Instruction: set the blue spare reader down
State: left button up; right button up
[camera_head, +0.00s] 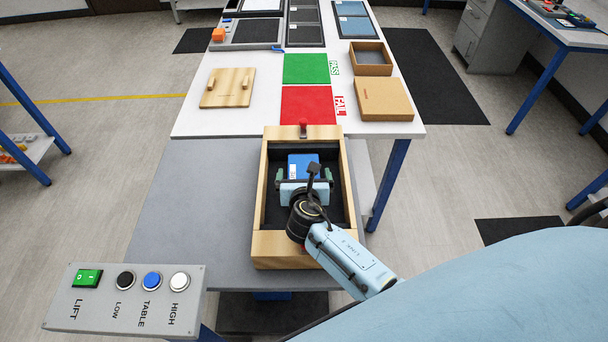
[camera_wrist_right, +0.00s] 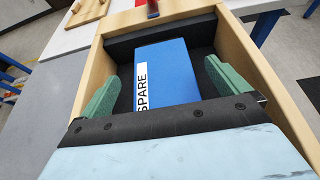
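The blue spare reader (camera_head: 298,160) lies in a wooden box (camera_head: 261,205) with a dark lining. Its white SPARE label faces up in the right wrist view, where the reader (camera_wrist_right: 172,75) shows between the fingers. My right gripper (camera_head: 304,172) reaches down into the box. Its two green fingers (camera_wrist_right: 163,72) stand open on either side of the reader, with a gap visible on both sides. The near end of the reader is hidden behind the gripper body. My left gripper is not in view.
The box stands on a grey lift table (camera_head: 190,190) against the white table. Beyond it are a red FAIL mat (camera_head: 308,108), a green PASS mat (camera_head: 306,69), a wooden lid (camera_head: 228,88) and two cardboard boxes at right. A button panel (camera_head: 125,300) is at lower left.

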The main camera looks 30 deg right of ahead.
jog(key=shift+r, duration=0.2)
jog(key=shift+r+p, duration=0.4)
jog(key=shift+r, duration=0.15)
jog(key=p+v, duration=0.1)
jog(key=v, duration=1.1)
jog(key=shift+f, duration=0.25)
